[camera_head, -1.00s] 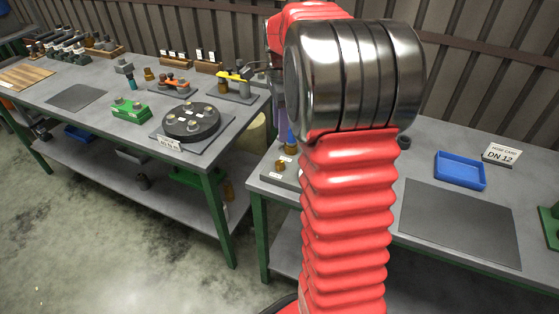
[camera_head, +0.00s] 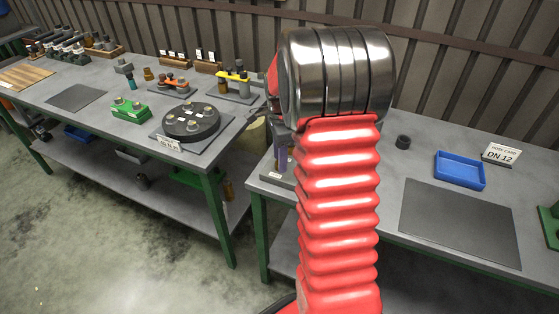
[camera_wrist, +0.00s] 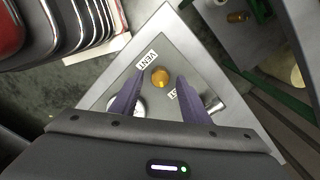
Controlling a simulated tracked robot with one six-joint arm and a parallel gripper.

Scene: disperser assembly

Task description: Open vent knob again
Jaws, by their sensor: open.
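In the wrist view, a round brass-gold knob (camera_wrist: 160,77) stands on a grey plate (camera_wrist: 178,35) beside a label reading VENT (camera_wrist: 147,58). My gripper (camera_wrist: 161,73) is open, with one purple finger on each side of the knob. I cannot tell whether either finger touches it. A round white dial (camera_wrist: 138,107) is partly hidden by the left finger. A metal fitting (camera_wrist: 213,104) sits right of the right finger, by a second, partly covered label (camera_wrist: 185,97). In the head view, my arm hides the knob and most of my gripper.
The right table has a blue tray (camera_head: 460,170), a dark mat (camera_head: 458,222), a small dark cylinder (camera_head: 403,142) and a DN 12 card (camera_head: 501,154). The left table holds a black round flange (camera_head: 191,121) and a green block (camera_head: 130,110). A gap separates the tables.

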